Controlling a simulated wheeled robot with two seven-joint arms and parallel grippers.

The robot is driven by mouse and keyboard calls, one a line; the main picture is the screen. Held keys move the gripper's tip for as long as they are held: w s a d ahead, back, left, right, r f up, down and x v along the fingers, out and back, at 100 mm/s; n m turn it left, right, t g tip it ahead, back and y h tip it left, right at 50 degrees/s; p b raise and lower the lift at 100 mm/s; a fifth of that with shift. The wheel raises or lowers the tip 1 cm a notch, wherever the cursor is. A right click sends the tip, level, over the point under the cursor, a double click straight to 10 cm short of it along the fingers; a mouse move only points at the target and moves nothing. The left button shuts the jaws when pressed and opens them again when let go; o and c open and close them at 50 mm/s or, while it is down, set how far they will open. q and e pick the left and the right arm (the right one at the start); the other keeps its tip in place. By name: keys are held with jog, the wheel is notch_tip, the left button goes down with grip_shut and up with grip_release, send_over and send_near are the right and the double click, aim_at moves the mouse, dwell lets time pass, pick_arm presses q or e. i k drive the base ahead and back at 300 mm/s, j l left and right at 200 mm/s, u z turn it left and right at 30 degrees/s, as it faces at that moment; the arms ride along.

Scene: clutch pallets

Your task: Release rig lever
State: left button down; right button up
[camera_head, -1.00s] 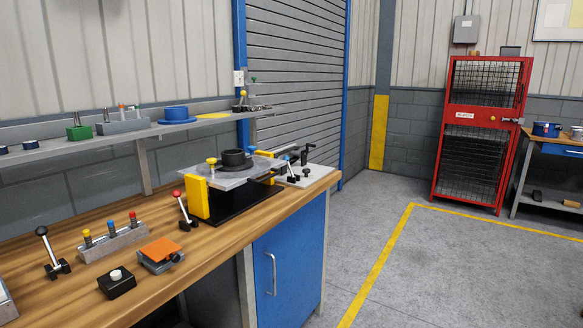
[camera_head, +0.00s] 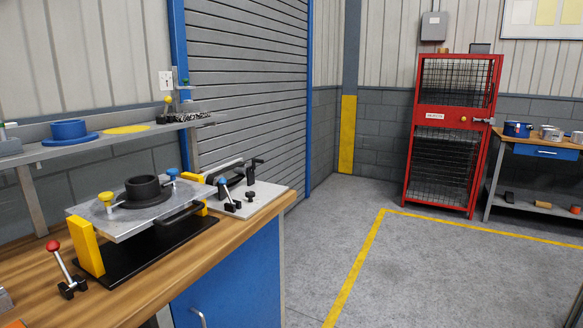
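A rig stands on the wooden bench at the left. It has a grey plate (camera_head: 122,219) raised on yellow posts (camera_head: 86,246) above a black base (camera_head: 130,258). A black ring (camera_head: 142,189) sits on the plate, with a yellow knob (camera_head: 105,198) and a blue knob (camera_head: 172,174) beside it. A red-knobbed lever (camera_head: 63,267) on a black foot stands tilted in front of the rig's left side. A blue-tipped lever (camera_head: 226,192) stands on a pale board (camera_head: 252,199) behind the rig. Which lever belongs to the rig is unclear. Neither gripper is in view.
A shelf (camera_head: 100,141) above the bench (camera_head: 195,256) holds a blue round part (camera_head: 68,131) and a yellow disc (camera_head: 126,129). A red mesh cage (camera_head: 450,134) and another bench (camera_head: 545,149) stand at the far right. Grey floor (camera_head: 440,270) with yellow lines is clear on the right.

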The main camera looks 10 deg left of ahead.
aim_at(222, 181)
jog(key=i+l+z, duration=0.1)
jog(key=i, duration=0.75)
jog(key=i+l, duration=0.1)
jog(key=i, duration=0.8)
jog(key=i+l+u, duration=0.1)
jog(key=i+u, duration=0.35)
jog(key=i+l+u, duration=0.25)
jog(key=u, duration=0.15)
jog(key=i+l+u, duration=0.3)
jog(key=u, duration=0.15)
jog(key=i+l+u, duration=0.2)
jog(key=l+u, duration=0.25)
jog(key=i+l+u, duration=0.15)
jog(key=l+u, duration=0.3)
jog(key=i+l+u, duration=0.1)
jog(key=l+u, duration=0.3)
jog(key=l, duration=0.2)
